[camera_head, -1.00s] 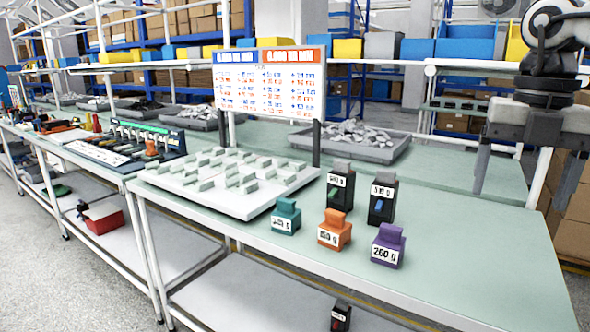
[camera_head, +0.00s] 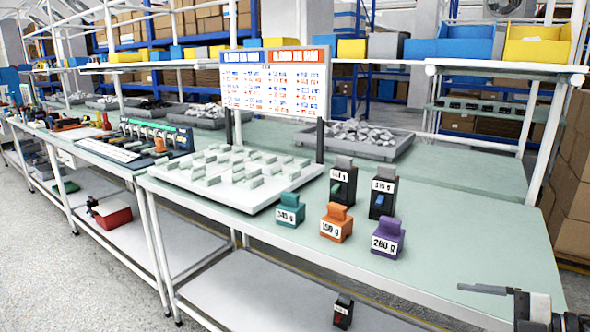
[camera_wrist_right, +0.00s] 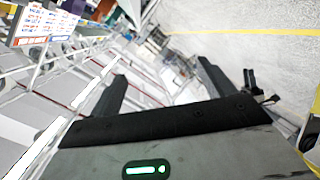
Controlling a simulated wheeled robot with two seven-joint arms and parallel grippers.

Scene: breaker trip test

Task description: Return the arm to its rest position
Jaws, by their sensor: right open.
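My right gripper (camera_head: 490,290) shows only in part at the lower right of the head view, by the front right corner of the green-topped table (camera_head: 470,262). One finger points left there. In the right wrist view my right gripper (camera_wrist_right: 162,72) has its two dark fingers wide apart with nothing between them. My left gripper is not in view.
A white slotted board (camera_head: 240,180) lies left. The table's right part is clear.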

